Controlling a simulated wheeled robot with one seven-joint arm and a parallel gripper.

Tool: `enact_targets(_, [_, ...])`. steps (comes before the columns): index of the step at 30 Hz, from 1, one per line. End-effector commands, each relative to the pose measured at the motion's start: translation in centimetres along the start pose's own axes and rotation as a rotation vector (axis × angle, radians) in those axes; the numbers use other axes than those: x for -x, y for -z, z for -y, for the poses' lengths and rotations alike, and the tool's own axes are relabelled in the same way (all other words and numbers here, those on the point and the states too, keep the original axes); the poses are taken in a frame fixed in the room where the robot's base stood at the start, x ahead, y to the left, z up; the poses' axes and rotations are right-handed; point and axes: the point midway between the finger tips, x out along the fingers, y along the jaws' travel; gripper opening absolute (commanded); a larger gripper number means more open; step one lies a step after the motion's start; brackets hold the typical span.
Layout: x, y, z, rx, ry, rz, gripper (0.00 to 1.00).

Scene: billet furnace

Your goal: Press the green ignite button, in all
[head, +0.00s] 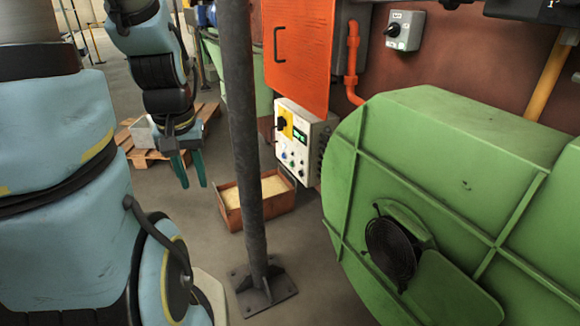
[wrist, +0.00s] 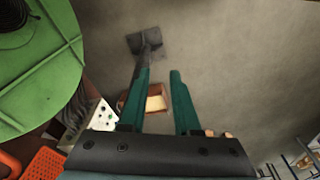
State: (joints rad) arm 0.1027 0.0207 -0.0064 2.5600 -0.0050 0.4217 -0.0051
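A pale control box (head: 318,138) stands beyond a dark post in the head view, below an orange panel. Its front has a yellow-backed switch, a green-lit display (head: 300,135) and several small round buttons (head: 291,163). The buttons are too small to tell surely which is the green ignite button. My gripper (head: 193,186) hangs pointing down, left of the post and apart from the box. In the wrist view its two teal fingers are apart with nothing between them. The box face shows partly at the left of the wrist view (wrist: 102,113).
The dark post (head: 245,150) on a bolted base plate stands between my gripper and the control box. An open crate (head: 230,208) of pale grains lies below the box. A large green housing (head: 440,180) fills the right. A pallet (head: 145,158) lies behind my gripper.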

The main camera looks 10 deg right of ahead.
Motion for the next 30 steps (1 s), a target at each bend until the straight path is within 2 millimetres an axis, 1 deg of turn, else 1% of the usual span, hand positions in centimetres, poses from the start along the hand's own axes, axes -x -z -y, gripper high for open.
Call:
enact_targets(1, [0.00,0.00,0.00,0.000,0.000,0.000,0.24])
enact_targets(6, [0.00,0.00,0.00,0.000,0.000,0.000,0.05])
enact_targets(8, [0.00,0.00,0.00,0.000,0.000,0.000,0.00])
enact_targets(30, [0.00,0.00,0.00,0.000,0.000,0.000,0.00])
